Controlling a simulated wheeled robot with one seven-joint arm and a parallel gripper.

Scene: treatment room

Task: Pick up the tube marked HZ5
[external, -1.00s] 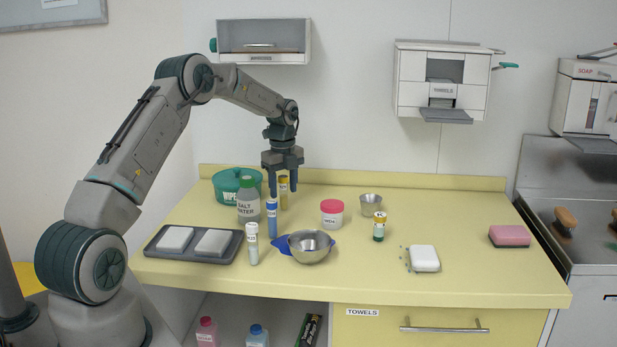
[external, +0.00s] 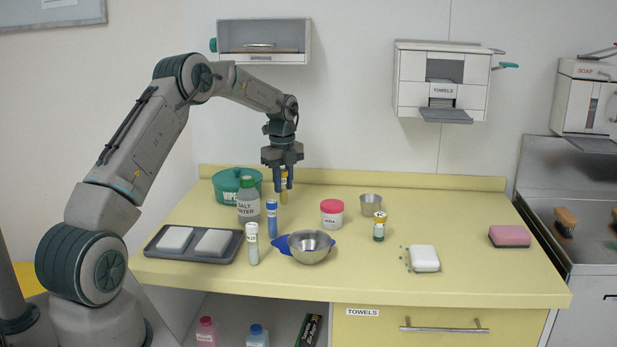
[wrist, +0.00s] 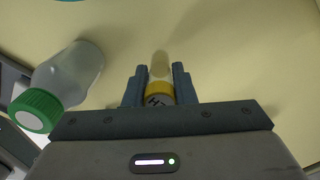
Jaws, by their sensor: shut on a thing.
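A tube with a yellow cap (wrist: 158,92) is between my gripper's two fingers in the wrist view. Its cap top begins with an H; the rest of the marking is partly cut off by the gripper body. In the external view this yellow tube (external: 284,186) stands upright at the back of the counter, beside the salt water bottle. My gripper (external: 284,186) points down and is shut on it. The fingers hide part of the tube, and I cannot tell if its base touches the counter.
The salt water bottle (external: 248,205) is close on the left, with a green wipes tub (external: 226,186) behind. A blue tube (external: 272,217), a white-capped tube (external: 252,245) and a steel bowl (external: 310,247) stand in front. A pink-lidded jar (external: 332,213) is to the right.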

